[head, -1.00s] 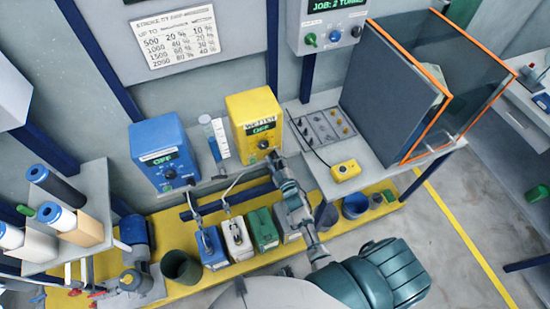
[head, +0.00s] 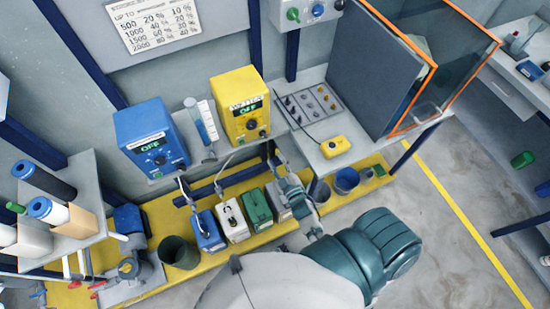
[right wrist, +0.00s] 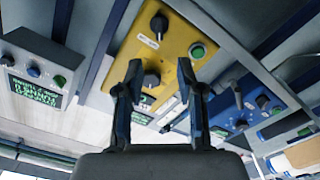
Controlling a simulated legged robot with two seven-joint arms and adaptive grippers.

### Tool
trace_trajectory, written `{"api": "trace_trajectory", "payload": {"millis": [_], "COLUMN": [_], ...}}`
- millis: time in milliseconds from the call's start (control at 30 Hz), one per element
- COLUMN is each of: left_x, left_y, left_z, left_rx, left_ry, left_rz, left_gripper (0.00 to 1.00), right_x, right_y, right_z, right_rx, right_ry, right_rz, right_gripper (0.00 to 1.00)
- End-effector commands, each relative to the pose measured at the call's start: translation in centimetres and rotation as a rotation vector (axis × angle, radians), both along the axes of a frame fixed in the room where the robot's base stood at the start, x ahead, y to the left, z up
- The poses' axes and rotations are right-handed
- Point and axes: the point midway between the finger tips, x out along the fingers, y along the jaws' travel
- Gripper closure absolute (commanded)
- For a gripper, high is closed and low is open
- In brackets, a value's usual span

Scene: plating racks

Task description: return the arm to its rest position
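My right arm reaches up from the bottom of the head view. Its gripper (head: 271,152) is just below and right of the yellow box (head: 240,106), apart from it. In the right wrist view the two fingers (right wrist: 160,70) stand apart with nothing between them, so the gripper is open and empty. The yellow box's knobs and green button (right wrist: 160,50) show beyond the fingers. My left gripper is not in view.
A blue box (head: 152,140) stands left of the yellow one; both displays read OFF. Several small canisters, including a green one (head: 255,207), stand on the yellow shelf below. A small yellow button box (head: 335,147) and an orange-edged enclosure (head: 415,106) are at right.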

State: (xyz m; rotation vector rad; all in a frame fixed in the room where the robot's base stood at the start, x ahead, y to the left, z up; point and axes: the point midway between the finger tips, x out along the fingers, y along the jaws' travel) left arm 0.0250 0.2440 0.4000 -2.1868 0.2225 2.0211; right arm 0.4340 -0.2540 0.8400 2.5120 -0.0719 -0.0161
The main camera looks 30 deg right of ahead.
Motion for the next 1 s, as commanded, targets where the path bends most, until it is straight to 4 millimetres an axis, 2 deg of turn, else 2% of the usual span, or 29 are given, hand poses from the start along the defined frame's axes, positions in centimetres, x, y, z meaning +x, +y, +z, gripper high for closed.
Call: {"api": "trace_trajectory", "payload": {"millis": [400, 467, 533, 567, 667, 700, 767, 800, 867, 900, 967, 1000], "left_x": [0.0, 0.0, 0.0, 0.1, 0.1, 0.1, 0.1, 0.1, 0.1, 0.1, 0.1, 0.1], "left_y": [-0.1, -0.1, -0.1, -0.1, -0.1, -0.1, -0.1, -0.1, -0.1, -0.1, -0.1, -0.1], "left_z": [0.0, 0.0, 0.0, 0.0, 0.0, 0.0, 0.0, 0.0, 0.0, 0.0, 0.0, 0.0], "left_rx": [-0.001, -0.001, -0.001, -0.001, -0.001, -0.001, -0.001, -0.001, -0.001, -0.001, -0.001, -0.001], "left_ry": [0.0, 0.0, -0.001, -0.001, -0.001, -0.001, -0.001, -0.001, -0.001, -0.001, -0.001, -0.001], "left_rz": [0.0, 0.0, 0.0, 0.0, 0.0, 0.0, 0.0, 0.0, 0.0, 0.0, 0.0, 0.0], "left_gripper": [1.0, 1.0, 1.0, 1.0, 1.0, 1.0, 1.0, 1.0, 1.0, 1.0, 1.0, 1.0], "right_x": [0.0, 0.0, -0.2, -0.4, -1.7, -2.6, -4.5, -6.1, -8.8, -10.9, -14.3, -16.9], "right_y": [0.0, 0.1, 0.4, 0.7, 1.8, 2.3, 3.1, 3.6, 4.2, 4.5, 4.7, 4.7], "right_z": [-0.1, -0.6, -2.3, -3.5, -9.4, -12.3, -17.0, -19.9, -24.2, -26.9, -30.6, -32.9], "right_rx": [0.001, 0.007, 0.026, 0.04, 0.107, 0.139, 0.186, 0.216, 0.256, 0.28, 0.31, 0.327], "right_ry": [0.001, 0.012, 0.05, 0.077, 0.21, 0.279, 0.394, 0.47, 0.585, 0.664, 0.782, 0.861], "right_rz": [0.0, 0.002, 0.006, 0.008, 0.02, 0.022, 0.022, 0.018, 0.01, 0.001, -0.017, -0.033], "right_gripper": [0.62, 0.62, 0.62, 0.62, 0.62, 0.62, 0.62, 0.62, 0.62, 0.62, 0.62, 0.62]}}
